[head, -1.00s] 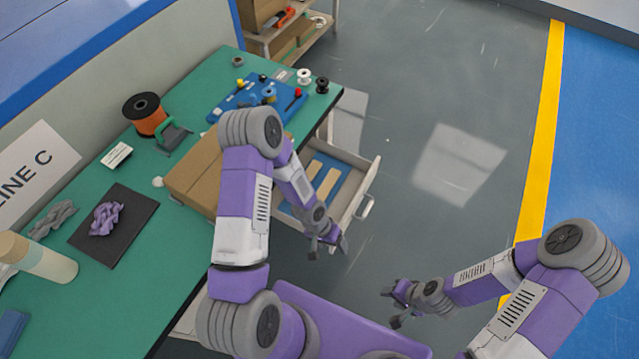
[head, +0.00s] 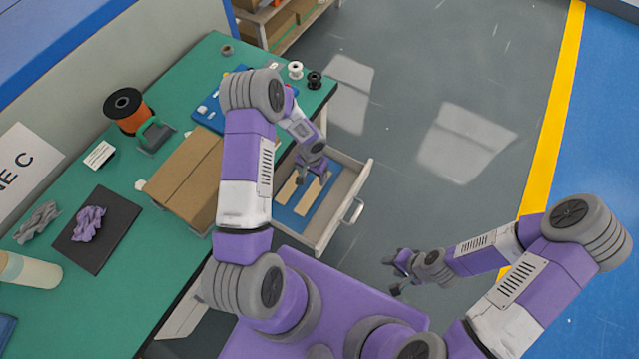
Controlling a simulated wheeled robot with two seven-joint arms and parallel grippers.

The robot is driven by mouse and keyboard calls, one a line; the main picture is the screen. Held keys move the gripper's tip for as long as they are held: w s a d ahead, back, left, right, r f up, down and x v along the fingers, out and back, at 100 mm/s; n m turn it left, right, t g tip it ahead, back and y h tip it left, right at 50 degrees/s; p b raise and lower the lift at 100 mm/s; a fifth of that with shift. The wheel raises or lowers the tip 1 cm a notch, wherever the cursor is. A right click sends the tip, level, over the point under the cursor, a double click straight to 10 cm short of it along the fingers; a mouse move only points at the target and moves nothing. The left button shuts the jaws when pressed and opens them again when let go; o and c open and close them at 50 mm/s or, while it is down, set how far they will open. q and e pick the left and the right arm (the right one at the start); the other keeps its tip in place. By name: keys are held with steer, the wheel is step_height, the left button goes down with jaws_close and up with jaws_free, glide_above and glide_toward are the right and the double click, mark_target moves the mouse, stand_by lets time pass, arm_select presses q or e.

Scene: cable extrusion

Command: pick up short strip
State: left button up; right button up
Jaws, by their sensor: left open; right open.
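Two tan strips lie side by side on the blue bottom of the open drawer (head: 345,205). The left strip (head: 287,191) and the right strip (head: 307,202) are both partly hidden by my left arm and gripper, so I cannot tell which is the short one. My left gripper (head: 311,178) is open above the drawer, over the far ends of the strips, and holds nothing. My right gripper (head: 393,274) is open and empty over the floor, to the right of the drawer.
The green table (head: 130,290) bears a cardboard box (head: 187,178) beside the drawer, an orange spool (head: 128,112), a dark mat (head: 110,245) with a purple twisted piece, and a blue tray (head: 208,113). The floor to the right is clear.

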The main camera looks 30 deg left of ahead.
arm_select(q)
steer(key=b, duration=0.5)
glide_toward(314, 191)
step_height(314, 191, down, 7)
steer(key=shift+s+f+b, duration=0.1)
steer(key=shift+f+b, duration=0.05)
steer(key=shift+b, duration=0.5)
steer(key=shift+c, duration=0.3)
steer(key=c, duration=0.9)
